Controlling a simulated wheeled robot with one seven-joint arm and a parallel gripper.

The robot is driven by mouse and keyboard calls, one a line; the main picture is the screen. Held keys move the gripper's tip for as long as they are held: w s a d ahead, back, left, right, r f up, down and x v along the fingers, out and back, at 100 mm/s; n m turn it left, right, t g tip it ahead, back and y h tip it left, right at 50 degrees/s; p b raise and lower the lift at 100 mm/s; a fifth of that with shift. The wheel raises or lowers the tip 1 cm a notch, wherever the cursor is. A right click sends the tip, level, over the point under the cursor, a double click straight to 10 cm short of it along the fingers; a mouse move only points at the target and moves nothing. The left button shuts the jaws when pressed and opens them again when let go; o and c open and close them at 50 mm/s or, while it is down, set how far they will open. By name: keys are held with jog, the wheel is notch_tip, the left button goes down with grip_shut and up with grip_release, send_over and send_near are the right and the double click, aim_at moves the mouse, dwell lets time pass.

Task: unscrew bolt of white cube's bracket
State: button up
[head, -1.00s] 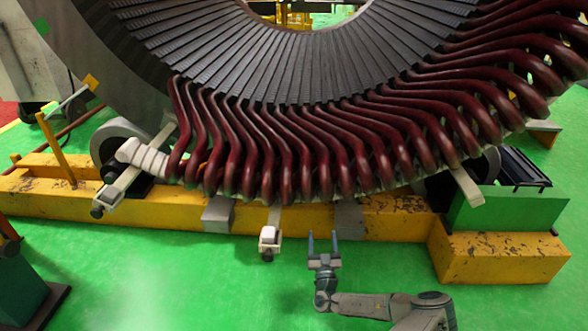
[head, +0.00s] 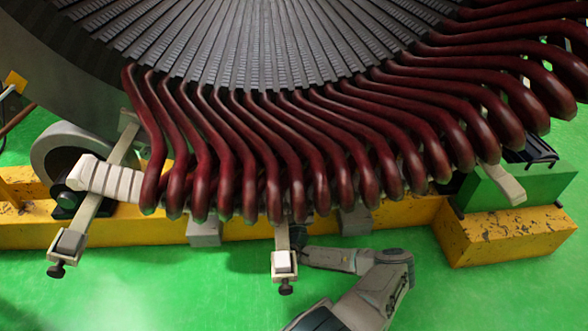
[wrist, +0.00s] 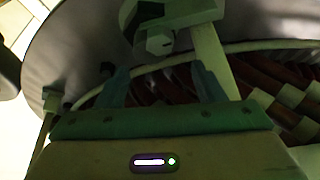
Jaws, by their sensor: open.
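The bracket (head: 282,236) with the white cube (head: 284,261) hangs below the front of the red coils. Its dark bolt (head: 286,287) points down and forward beneath the cube. In the head view my arm reaches in from the right and its end goes behind this bracket, so the fingertips are hidden. In the wrist view my gripper (wrist: 160,82) is open, its two fingers apart with nothing between them. A dark bracket end (wrist: 158,30) is just beyond the fingertips; whether it touches them I cannot tell.
A second bracket (head: 90,212) with a greyer block and its own bolt (head: 57,271) hangs at the left. Red coils (head: 260,160) lie close above my arm. A yellow beam (head: 240,229) and a green block (head: 515,190) stand behind. The green floor in front is open.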

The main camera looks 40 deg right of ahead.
jog(key=b+x, duration=0.2)
jog(key=x, duration=0.9)
jog(key=shift+b, duration=0.35)
jog(key=c, duration=1)
